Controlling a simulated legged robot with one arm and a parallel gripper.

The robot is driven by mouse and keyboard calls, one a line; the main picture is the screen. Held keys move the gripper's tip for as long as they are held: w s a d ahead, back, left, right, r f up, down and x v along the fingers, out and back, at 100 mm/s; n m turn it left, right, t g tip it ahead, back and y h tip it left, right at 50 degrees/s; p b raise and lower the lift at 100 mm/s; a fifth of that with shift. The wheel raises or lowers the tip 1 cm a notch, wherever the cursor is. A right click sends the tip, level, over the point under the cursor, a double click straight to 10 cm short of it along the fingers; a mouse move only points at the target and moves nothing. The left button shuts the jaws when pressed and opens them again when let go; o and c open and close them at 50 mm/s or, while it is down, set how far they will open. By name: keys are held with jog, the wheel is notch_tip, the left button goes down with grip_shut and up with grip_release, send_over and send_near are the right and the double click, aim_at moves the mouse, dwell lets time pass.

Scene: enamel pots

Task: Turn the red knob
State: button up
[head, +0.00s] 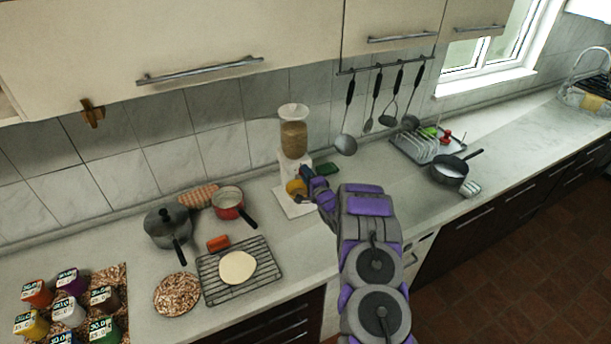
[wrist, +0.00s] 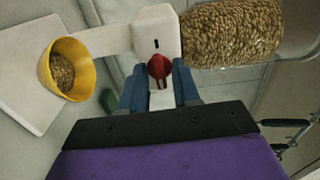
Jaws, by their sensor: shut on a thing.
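The red knob (wrist: 159,70) is on the front of a white dispenser (wrist: 155,35). In the wrist view my gripper (wrist: 160,83) has its two blue fingers on either side of the knob's lower part, shut on it. The dispenser's clear container of grain (wrist: 232,32) lies to the right in that view. A yellow bowl (wrist: 68,70) with some grain in it is at the left, on the dispenser's base. In the head view the dispenser (head: 284,184) stands upright near the wall, my gripper (head: 305,176) reaches its front, and the knob is hidden.
A red pan (head: 229,203), a grey pot (head: 168,228) and a wire rack (head: 242,287) with a pale flat disc are left of my arm. A dish rack (head: 428,144) and a dark pan (head: 450,171) are to the right. Utensils (head: 349,92) hang behind.

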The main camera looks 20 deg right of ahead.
jog(key=shift+d+f, duration=0.1)
jog(key=o, duration=0.6)
jog(key=shift+o, duration=0.4)
jog(key=shift+d, duration=0.1)
jog(key=shift+s+d, duration=0.1)
jog(key=s, duration=1.7)
jog(key=shift+d, duration=0.25)
jog(key=shift+f, duration=0.1)
